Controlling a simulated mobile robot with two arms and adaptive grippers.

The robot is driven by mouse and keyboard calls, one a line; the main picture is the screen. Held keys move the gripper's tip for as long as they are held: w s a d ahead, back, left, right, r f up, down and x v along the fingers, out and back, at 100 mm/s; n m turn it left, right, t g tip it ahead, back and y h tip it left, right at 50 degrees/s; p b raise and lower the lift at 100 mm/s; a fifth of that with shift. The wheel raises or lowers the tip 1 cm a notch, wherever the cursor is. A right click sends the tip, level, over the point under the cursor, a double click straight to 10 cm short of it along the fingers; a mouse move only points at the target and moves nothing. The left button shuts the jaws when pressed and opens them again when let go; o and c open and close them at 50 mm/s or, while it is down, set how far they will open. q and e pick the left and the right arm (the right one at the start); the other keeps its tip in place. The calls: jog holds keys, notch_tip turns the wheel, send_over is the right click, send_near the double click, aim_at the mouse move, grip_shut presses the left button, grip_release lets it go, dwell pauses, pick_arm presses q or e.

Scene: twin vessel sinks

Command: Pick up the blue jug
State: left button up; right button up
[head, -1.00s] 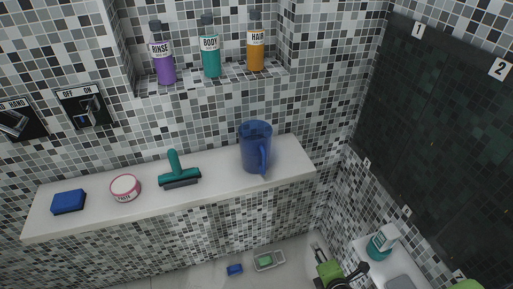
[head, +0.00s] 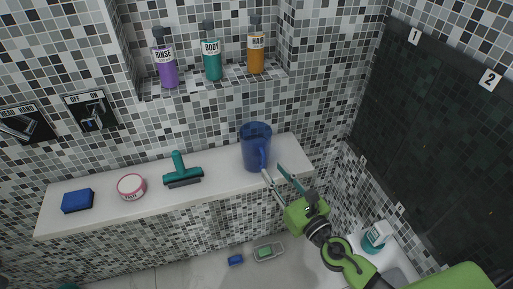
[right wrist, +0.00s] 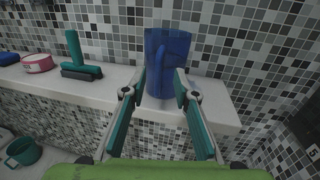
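The blue jug (head: 255,146) stands upright on the white ledge, its handle facing forward. It also shows in the right wrist view (right wrist: 168,62), straight ahead between the fingers. My right gripper (head: 272,174) is open and empty, in front of the jug near its handle and lower part. In the right wrist view its fingers (right wrist: 157,92) are spread to either side of the jug's lower part; I cannot tell whether they touch it. My left gripper is out of view.
On the white ledge (head: 225,177) left of the jug are a teal squeegee (head: 181,174), a pink-rimmed tub (head: 131,186) and a blue sponge (head: 77,201). Bottles stand on the niche shelf above. The tiled wall is close behind the jug. A teal bucket (right wrist: 22,152) is low at left.

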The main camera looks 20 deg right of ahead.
aim_at(265, 161)
jog(key=shift+p+x, duration=0.7)
jog(key=shift+x, duration=2.65)
grip_shut()
